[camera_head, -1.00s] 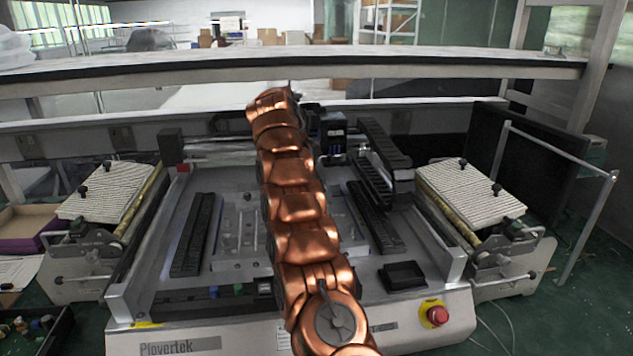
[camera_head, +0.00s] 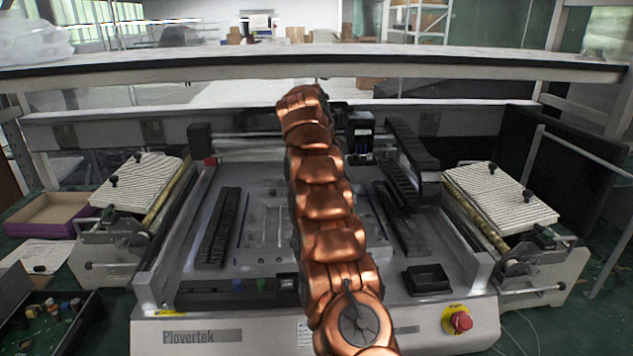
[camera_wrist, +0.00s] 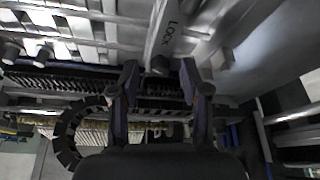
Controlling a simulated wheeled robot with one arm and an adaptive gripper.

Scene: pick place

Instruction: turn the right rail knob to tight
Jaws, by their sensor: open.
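My gripper (camera_wrist: 158,82) shows in the wrist view with two dark fingers spread apart and nothing held between them. A small dark knob (camera_wrist: 160,66) is just beyond the fingertips, roughly centred between them, at the end of a pale bar (camera_wrist: 168,30) marked "LOCK". I cannot tell whether the fingers touch it, how tight it is, or whether it is the right rail knob. In the head view my copper arm reaches over the Plovertek machine (camera_head: 415,330) and hides the gripper and the place it works at.
A long shelf (camera_head: 450,66) spans the back above the machine. A black cable chain (camera_head: 412,150) stands right of my arm. Ribbed feeder trays (camera_head: 140,180) sit at both sides. A small black tray (camera_head: 427,279) and a red stop button (camera_head: 460,321) are at front right.

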